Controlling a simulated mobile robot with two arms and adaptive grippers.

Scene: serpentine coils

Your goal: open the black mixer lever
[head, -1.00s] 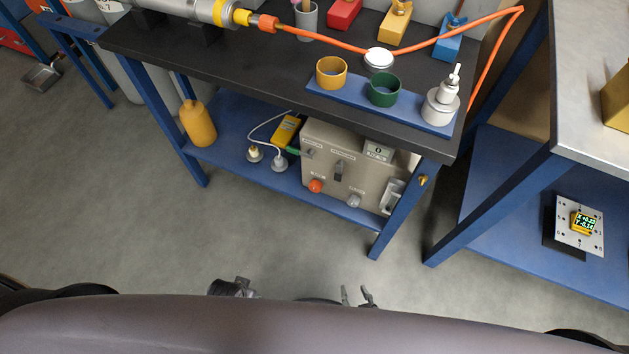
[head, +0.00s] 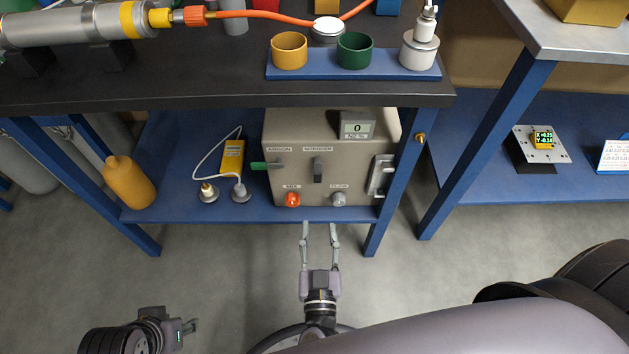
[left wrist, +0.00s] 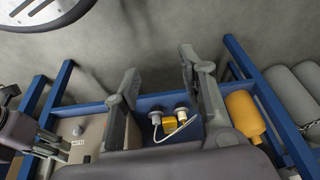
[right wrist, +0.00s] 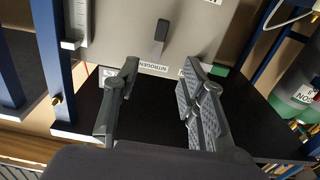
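The black lever (head: 318,172) sits below the NITROGEN label on the front of a beige mixer box (head: 346,176). It stands upright, in line with the box's height; it also shows in the right wrist view (right wrist: 160,36). My right gripper (head: 319,228) is open and empty, in front of and below the box in the head view, apart from the lever. In the right wrist view the fingers (right wrist: 160,78) are spread with the lever beyond them. My left gripper (head: 188,328) is low at the left; its fingers (left wrist: 158,65) are apart and empty.
The box also has a green lever (head: 264,165) lying sideways, an orange knob (head: 292,199), a grey knob (head: 338,199) and a display (head: 357,126) reading 0. A yellow bottle (head: 129,182) stands on the blue shelf (head: 175,205). A table leg (head: 392,190) stands right of the box.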

